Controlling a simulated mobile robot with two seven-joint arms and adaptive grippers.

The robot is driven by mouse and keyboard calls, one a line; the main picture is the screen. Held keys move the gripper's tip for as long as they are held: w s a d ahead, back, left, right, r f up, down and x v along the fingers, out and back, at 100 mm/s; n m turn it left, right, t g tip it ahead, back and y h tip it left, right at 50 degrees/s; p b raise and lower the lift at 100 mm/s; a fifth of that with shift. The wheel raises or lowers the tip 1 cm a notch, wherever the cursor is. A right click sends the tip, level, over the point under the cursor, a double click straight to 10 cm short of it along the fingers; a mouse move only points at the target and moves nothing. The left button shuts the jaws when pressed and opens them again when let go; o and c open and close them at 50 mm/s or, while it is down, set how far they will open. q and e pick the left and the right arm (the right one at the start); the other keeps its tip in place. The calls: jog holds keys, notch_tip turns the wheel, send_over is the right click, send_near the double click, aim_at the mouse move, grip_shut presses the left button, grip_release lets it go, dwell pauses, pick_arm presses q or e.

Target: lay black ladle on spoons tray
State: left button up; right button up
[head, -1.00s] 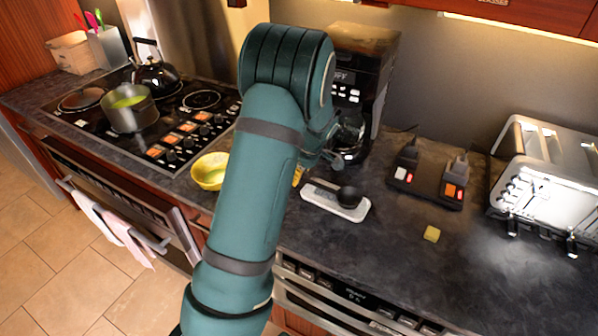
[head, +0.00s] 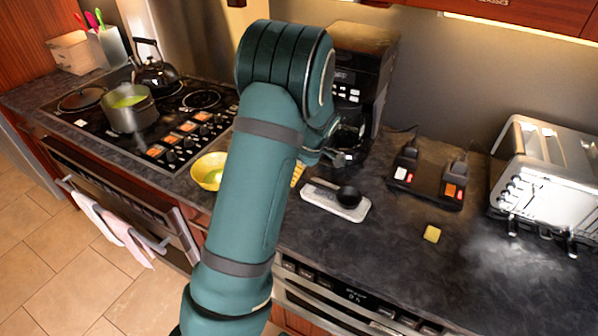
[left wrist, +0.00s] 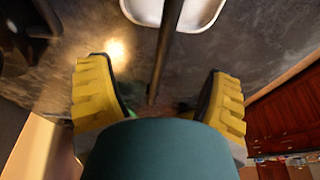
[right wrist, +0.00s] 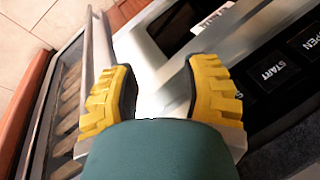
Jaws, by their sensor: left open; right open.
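The black ladle (head: 347,196) lies on the white spoons tray (head: 352,213), its round bowl over the tray's right part. Its thin dark handle (left wrist: 168,55) reaches past the tray's edge in the left wrist view. The tray also shows at the top of that view (left wrist: 145,12). My left gripper (left wrist: 160,97) is open, with its yellow fingers apart on either side of the handle and not closed on it. In the head view, one yellow finger shows left of the tray; my arm hides the rest. My right gripper (right wrist: 160,95) is open and empty.
A coffee machine (head: 365,75) stands behind the tray. A black switch unit (head: 428,183), a yellow block (head: 432,233) and a toaster (head: 545,180) are to the right. A yellow bowl (head: 208,172) is left of my arm. A START panel (right wrist: 275,72) is near my right gripper.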

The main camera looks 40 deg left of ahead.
pick_arm(q)
jog(key=v, duration=1.1)
jog(key=shift+r, duration=0.1)
